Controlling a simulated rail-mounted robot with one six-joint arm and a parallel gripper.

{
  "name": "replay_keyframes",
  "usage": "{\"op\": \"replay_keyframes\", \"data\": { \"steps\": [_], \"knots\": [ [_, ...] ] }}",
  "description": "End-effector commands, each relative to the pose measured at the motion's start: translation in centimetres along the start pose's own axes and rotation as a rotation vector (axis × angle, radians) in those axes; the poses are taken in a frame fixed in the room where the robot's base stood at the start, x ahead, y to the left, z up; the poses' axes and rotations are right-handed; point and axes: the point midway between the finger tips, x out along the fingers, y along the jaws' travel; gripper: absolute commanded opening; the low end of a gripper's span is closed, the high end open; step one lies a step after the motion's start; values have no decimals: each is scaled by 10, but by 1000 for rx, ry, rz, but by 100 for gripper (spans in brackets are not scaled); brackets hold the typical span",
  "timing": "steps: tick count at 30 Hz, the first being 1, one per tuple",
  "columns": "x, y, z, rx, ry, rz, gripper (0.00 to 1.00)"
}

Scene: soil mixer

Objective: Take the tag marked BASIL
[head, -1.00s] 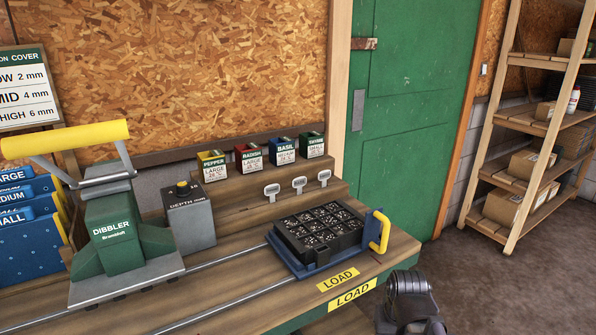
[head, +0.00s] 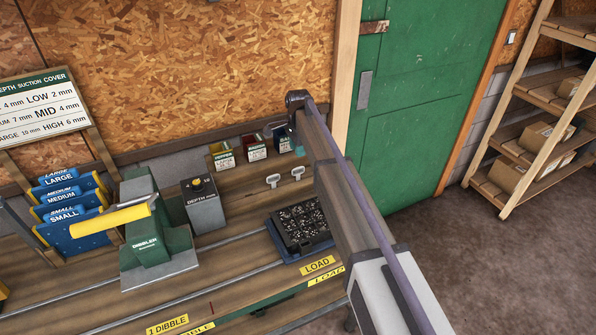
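Two small white upright tags stand on the lower wooden step, a left tag (head: 273,180) and a right tag (head: 298,173); no marking on them is readable. A third spot to their right is hidden behind my arm. A blue seed box (head: 283,144), readable as BASIL earlier, stands on the upper step, partly covered by my arm. My arm crosses the right of the bench, and its dark far end (head: 297,99) is above and behind the boxes. My gripper's fingers cannot be made out there.
A yellow box (head: 222,156) and a red box (head: 256,149) stand left of the blue one. A black seed tray (head: 301,228) sits on the bench rails. The green dibbler (head: 147,230) and the grey depth box (head: 204,206) stand to the left.

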Motion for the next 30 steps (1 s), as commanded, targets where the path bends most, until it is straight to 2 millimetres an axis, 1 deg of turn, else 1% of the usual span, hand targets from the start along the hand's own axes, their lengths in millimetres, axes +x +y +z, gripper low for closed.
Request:
{"op": "replay_keyframes", "data": {
  "steps": [1,3,5,12,14,17,19,20,24,26,28,30],
  "knots": [
    [0,-4,1,12,0,1,34],
    [2,-2,2,16,0,1,34],
    [8,-1,2,15,0,1,34],
    [57,0,1,14,0,0,34],
    [61,0,1,14,0,0,34],
    [58,0,1,13,0,0,34],
    [62,0,1,13,0,0,34],
    [66,1,1,13,0,0,34],
    [96,2,2,13,0,0,34],
    [107,2,2,13,0,1,34],
    [112,2,2,13,0,1,34],
    [111,2,2,12,1,2,34]
  ]
}}
